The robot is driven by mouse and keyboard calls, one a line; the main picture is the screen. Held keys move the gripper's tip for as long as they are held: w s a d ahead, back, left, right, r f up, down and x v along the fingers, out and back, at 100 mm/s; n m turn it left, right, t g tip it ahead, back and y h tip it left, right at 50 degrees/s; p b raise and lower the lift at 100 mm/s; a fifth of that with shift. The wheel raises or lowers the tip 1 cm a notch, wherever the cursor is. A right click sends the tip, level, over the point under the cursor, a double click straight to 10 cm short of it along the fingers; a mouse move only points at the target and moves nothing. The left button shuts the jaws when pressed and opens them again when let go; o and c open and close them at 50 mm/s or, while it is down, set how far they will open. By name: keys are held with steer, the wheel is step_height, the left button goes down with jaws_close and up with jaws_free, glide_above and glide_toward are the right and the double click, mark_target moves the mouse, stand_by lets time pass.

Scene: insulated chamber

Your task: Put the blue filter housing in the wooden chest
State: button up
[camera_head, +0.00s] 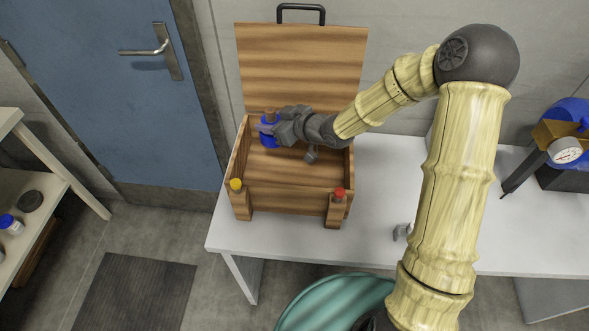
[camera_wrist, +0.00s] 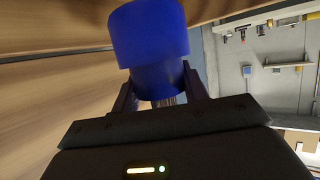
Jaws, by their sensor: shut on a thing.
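The wooden chest (camera_head: 290,202) stands on the white table with its lid (camera_head: 302,70) raised. The blue filter housing (camera_head: 266,139) is at the chest's left inner side, over its interior. It also shows large in the wrist view (camera_wrist: 150,45). My gripper (camera_head: 273,127) is shut on it, with one finger on each side in the wrist view (camera_wrist: 158,92). I cannot tell whether the housing touches the chest floor. My gripper hides part of it in the head view.
The white table (camera_head: 385,190) is mostly clear right of the chest. A device with a gauge (camera_head: 565,150) stands at the right. A teal round object (camera_head: 335,300) is below the table front.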

mark_target(273, 140)
step_height(273, 140, down, 6)
steer(key=shift+f, duration=0.1)
stand_by(0.4)
steer(key=shift+f, duration=1.9)
steer(key=shift+a, duration=0.1)
